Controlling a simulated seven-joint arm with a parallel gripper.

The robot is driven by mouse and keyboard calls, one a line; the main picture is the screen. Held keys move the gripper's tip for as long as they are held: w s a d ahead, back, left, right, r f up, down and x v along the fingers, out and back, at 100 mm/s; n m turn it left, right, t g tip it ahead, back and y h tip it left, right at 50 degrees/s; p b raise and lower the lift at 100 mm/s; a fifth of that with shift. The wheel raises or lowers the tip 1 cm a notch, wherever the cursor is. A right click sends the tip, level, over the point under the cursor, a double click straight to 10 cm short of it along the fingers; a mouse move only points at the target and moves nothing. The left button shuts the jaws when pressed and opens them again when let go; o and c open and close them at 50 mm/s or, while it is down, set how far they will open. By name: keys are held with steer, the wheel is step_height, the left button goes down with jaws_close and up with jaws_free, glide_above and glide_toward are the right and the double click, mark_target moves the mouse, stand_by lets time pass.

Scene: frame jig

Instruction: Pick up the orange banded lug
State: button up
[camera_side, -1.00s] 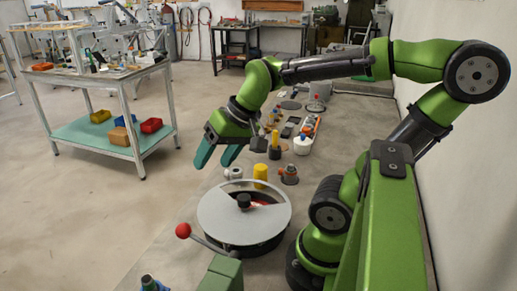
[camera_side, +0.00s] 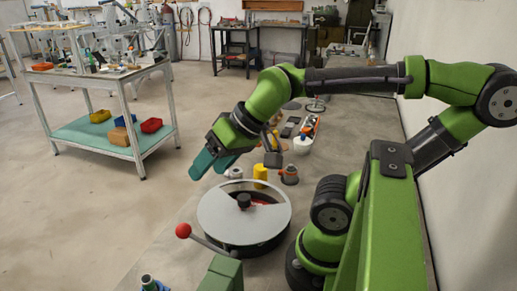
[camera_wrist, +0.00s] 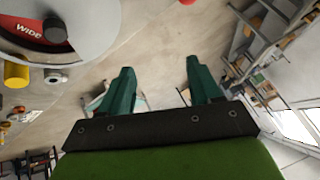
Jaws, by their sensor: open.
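A small grey-brown piece with an orange band (camera_side: 289,175) stands on the bench just right of a yellow cylinder (camera_side: 260,174) in the side view. It looks like the orange banded lug, but it is too small to be sure. My gripper (camera_side: 208,170) is above the bench's left side, tilted down and left, with its teal fingers apart and empty. The wrist view shows my gripper (camera_wrist: 159,68) with bare floor between the fingers. The yellow cylinder is at the wrist view's left edge (camera_wrist: 16,74); small parts beyond it are cut off or unclear.
A round grey-lidded drum (camera_side: 244,214) with a black knob stands in front of the small parts. A red-balled lever (camera_side: 183,230) rises near it. A white ring piece (camera_side: 235,173) lies left of the yellow cylinder. Several parts and a tray (camera_side: 310,128) stand farther back.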

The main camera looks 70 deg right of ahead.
steer(key=shift+o, duration=1)
